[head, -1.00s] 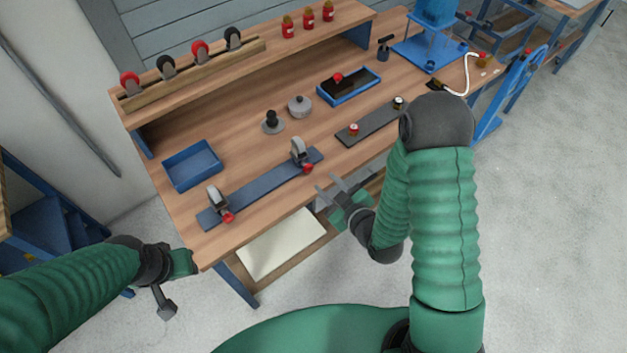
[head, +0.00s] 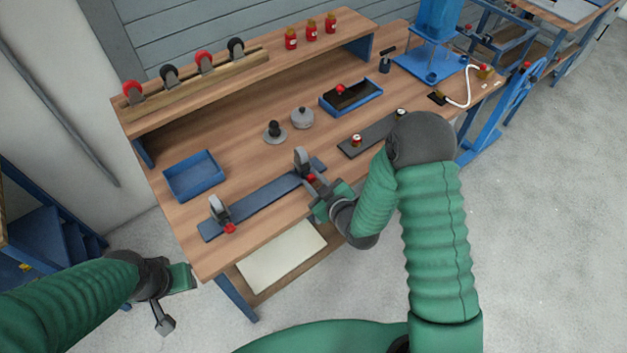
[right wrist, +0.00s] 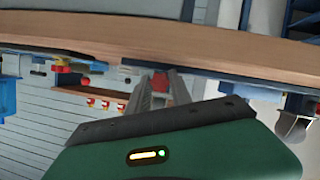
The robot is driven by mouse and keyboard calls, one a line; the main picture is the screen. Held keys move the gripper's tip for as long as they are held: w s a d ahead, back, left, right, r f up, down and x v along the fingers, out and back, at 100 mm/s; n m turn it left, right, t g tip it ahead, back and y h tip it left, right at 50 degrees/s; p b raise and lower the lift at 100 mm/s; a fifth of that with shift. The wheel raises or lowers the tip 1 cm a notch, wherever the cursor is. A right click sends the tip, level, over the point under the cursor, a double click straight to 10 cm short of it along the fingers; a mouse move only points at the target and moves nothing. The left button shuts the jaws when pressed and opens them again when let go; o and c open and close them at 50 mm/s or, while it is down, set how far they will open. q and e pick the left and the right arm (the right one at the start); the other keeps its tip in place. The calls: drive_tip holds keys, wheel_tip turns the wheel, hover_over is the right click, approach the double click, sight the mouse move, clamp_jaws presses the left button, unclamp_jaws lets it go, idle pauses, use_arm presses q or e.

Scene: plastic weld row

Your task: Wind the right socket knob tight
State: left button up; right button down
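A blue strip (head: 262,200) lies along the front edge of the bench with two upright grey sockets. The right socket (head: 301,158) has a red knob (head: 311,177) on its front; the left socket (head: 219,208) has its own red knob (head: 229,228). My right gripper (head: 314,184) is at the right knob. In the right wrist view my two right fingers (right wrist: 160,80) are apart, with the red knob (right wrist: 160,83) showing between their tips; contact cannot be told. My left gripper (head: 172,303) hangs off the bench's left front corner, its fingers unclear.
A blue tray (head: 193,175) stands at the left of the bench (head: 245,160). A dark strip with small knobs (head: 376,132), a grey round piece (head: 302,118) and a blue tray with a dark block (head: 350,97) lie behind and right. A shelf (head: 290,58) runs along the back.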

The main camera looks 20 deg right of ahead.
drive_tip(key=shift+w+a+r, duration=0.1)
drive_tip(key=shift+r, duration=0.1)
drive_tip(key=shift+w+d+r+m+g+y+p, duration=0.1)
drive_tip(key=shift+d+m+g+y+p, duration=0.1)
drive_tip(key=shift+m+y, duration=0.25)
drive_tip(key=shift+d+r+m+g+y+p, duration=0.1)
drive_tip(key=shift+m+y+p, duration=0.15)
drive_tip(key=shift+m, duration=0.3)
drive_tip(key=shift+f+m+y, duration=0.1)
drive_tip(key=shift+m+y, duration=0.4)
drive_tip(key=shift+m, duration=0.2)
